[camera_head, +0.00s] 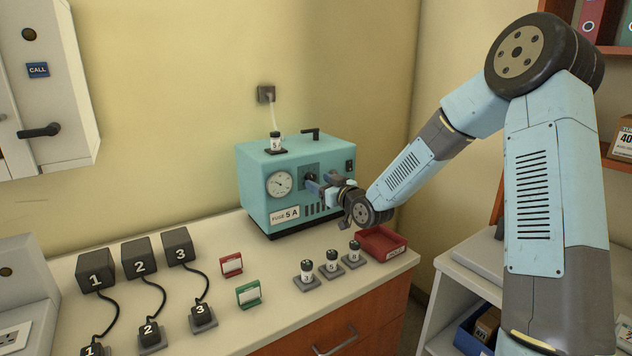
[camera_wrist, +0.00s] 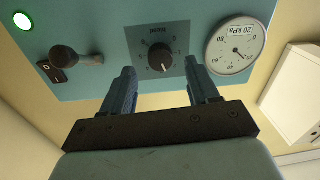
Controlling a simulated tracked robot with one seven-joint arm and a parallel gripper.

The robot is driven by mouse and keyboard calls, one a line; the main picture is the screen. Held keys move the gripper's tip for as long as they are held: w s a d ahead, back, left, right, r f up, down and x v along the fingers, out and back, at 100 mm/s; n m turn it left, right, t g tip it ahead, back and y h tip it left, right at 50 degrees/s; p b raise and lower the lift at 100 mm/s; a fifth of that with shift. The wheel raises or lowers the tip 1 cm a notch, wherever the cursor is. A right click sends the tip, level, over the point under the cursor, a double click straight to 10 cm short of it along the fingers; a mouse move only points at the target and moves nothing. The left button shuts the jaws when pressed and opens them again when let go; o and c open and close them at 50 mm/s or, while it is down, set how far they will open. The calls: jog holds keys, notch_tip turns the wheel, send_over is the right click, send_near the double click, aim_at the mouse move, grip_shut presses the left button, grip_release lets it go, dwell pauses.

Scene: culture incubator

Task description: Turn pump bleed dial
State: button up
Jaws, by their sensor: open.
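The pump is a teal box (camera_head: 257,199) on the counter against the wall, with a round gauge and a "FUSE 5 A" label on its front. The bleed dial (camera_wrist: 161,60) is a black knob with a pale pointer line on a dark square plate, seen in the wrist view between my fingers. My gripper (camera_head: 317,183) is at the pump's front face; it also shows in the wrist view (camera_wrist: 160,78). Its two blue fingers are apart, one on each side of the dial plate, with visible gaps to the knob. In the head view my gripper partly hides the dial.
In the wrist view, the gauge (camera_wrist: 234,45) is right of the dial; a lever (camera_wrist: 88,59) and a rocker switch (camera_wrist: 51,72) are left. On the counter, several labelled vials (camera_head: 332,263) and a red tray (camera_head: 382,243) stand below my wrist. Numbered black blocks (camera_head: 139,257) stand left.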

jog(key=shift+x, duration=1.4)
jog(key=c, duration=1)
jog(key=shift+d+m, duration=0.1)
jog(key=shift+m, duration=1.8)
jog(key=shift+c, duration=0.2)
jog(key=o, duration=1)
jog(key=shift+o, duration=0.2)
jog(key=v, duration=1.3)
jog(key=shift+s+d+f, duration=0.2)
jog(key=shift+s+d, duration=0.05)
